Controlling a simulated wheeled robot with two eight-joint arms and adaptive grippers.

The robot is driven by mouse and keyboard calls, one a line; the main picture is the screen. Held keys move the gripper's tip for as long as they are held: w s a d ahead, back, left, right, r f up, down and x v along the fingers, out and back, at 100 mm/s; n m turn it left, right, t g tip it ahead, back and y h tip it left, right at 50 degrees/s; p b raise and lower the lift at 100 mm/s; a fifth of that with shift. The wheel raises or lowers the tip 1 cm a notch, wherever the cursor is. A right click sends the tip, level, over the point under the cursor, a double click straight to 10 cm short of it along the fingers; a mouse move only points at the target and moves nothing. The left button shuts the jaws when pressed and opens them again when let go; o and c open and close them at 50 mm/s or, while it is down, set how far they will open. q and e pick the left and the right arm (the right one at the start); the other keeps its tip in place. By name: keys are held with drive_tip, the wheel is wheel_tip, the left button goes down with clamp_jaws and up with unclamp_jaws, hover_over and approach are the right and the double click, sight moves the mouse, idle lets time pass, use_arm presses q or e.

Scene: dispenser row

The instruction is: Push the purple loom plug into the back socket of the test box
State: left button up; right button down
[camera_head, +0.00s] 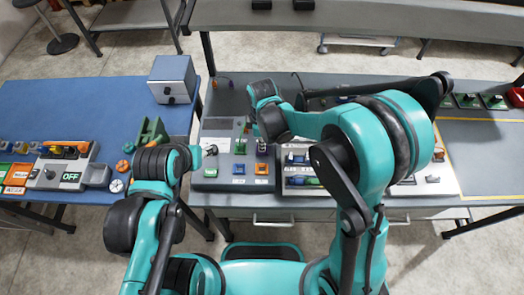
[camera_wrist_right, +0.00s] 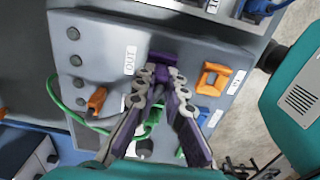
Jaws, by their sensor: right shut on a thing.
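The purple loom plug (camera_wrist_right: 163,59) is between the fingertips of my right gripper (camera_wrist_right: 160,76), low over the grey test box (camera_wrist_right: 110,27). It is beside the OUT label. I cannot tell how deep it sits, as the fingers hide its lower part. In the head view, the test box (camera_head: 209,183) stands on the grey bench, and my right gripper (camera_head: 261,140) points down at it, partly hidden by my arm. My left gripper (camera_head: 209,150) is small at the box's left edge; its jaws are unclear.
On the box are an orange socket (camera_wrist_right: 213,77), a blue socket (camera_wrist_right: 203,115), an orange part (camera_wrist_right: 97,100) and a green cable (camera_wrist_right: 60,98). A white panel with connectors (camera_head: 298,158) stands right of the box. A blue table (camera_head: 100,105) is on the left.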

drive_tip(key=shift+f+b, duration=0.4)
drive_tip(key=shift+f, duration=0.05)
idle(0.3)
drive_tip(key=shift+s+f+b, duration=0.45)
drive_tip(key=shift+f+b, duration=0.1)
drive_tip(key=shift+b, duration=0.05)
drive_tip(key=c, duration=1.5)
unclamp_jaws()
drive_tip(key=shift+c, duration=0.2)
drive_tip(key=shift+w+f, duration=0.15)
drive_tip(key=shift+w, duration=0.3)
drive_tip(key=shift+s, duration=0.1)
drive_tip(key=shift+r, duration=0.2)
drive_tip(key=o, duration=0.7)
drive_tip(key=shift+c, duration=0.2)
